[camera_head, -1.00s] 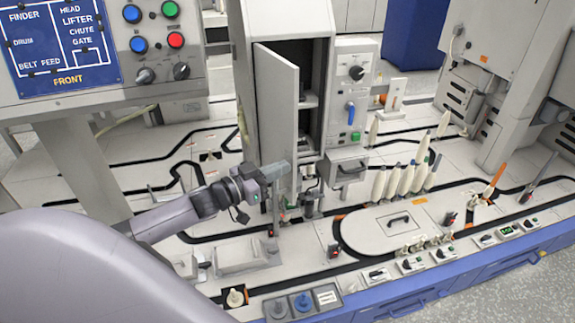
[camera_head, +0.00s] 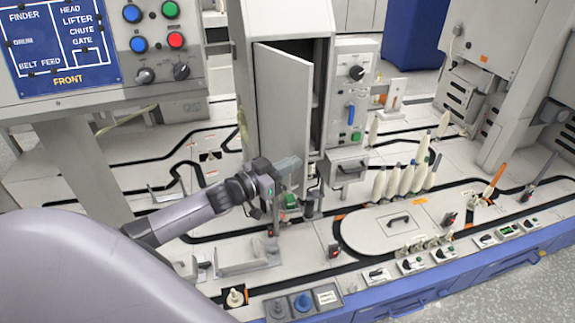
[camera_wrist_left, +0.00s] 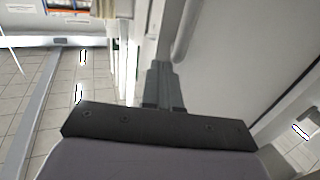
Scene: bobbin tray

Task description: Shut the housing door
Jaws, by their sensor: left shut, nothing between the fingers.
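The housing door (camera_head: 281,112) is a tall light grey panel on the front of the grey housing (camera_head: 284,22) in the head view. It stands partly open, with a dark gap along its right side. My left gripper (camera_head: 294,164) is shut and empty, at the door's lower part. In the left wrist view the shut fingers (camera_wrist_left: 164,85) lie close against a pale grey panel (camera_wrist_left: 225,60), which looks like the door. I cannot tell whether they touch it. My right gripper is not in view.
A control column (camera_head: 350,92) with a knob and a blue handle stands right of the door. White bobbins (camera_head: 400,178) stand to the right. A control panel (camera_head: 95,55) is at the left. Small black posts (camera_head: 333,249) stand on the tray in front.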

